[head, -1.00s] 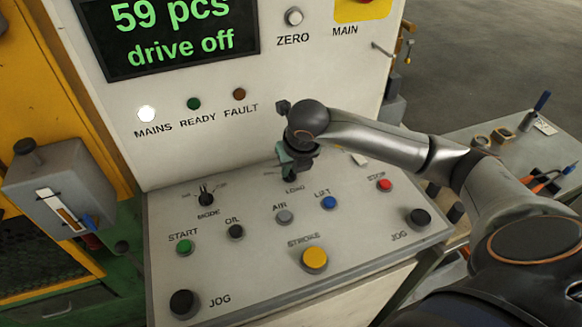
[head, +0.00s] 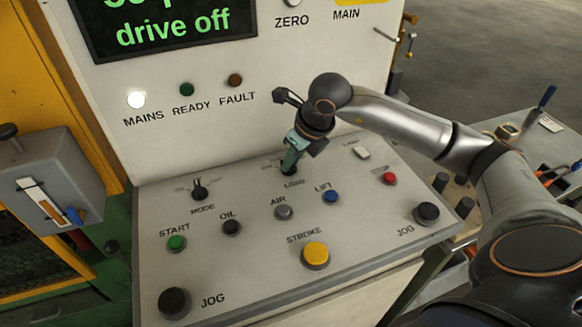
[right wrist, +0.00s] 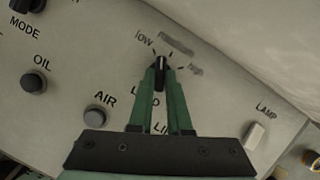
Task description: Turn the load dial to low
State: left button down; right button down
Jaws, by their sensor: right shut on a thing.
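The load dial (head: 289,190) is a small black knob at the back of the sloped control panel (head: 258,268), above the LOAD label. My right gripper (head: 290,170) comes down on it from above, tilted, with its green fingers shut on the knob. In the right wrist view the load dial (right wrist: 161,64) sits between the fingertips of my right gripper (right wrist: 161,76). Its white line points up between the "low" mark at left and the "high" mark at right. The fingers cover part of the LOAD label. My left gripper is not in view.
The mode dial (head: 199,190) is to the left. The oil (head: 231,227), air (head: 283,212), lift (head: 330,196) and stop (head: 389,179) buttons are close by. A white lamp switch (right wrist: 254,135) is to the right. The upright display wall (head: 220,120) stands behind.

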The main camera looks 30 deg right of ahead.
jog(key=shift+w+d+n+y+b, duration=0.15)
jog(key=shift+n+y+b, duration=0.6)
jog(key=shift+n, duration=1.15)
jog(key=shift+r, duration=0.1)
jog(key=c, duration=0.9)
grip_release()
jog(key=shift+o, duration=0.2)
jog(key=v, duration=1.2)
jog(key=shift+r, duration=0.35)
jog(key=shift+w+g, duration=0.1)
jog(key=shift+g, duration=0.2)
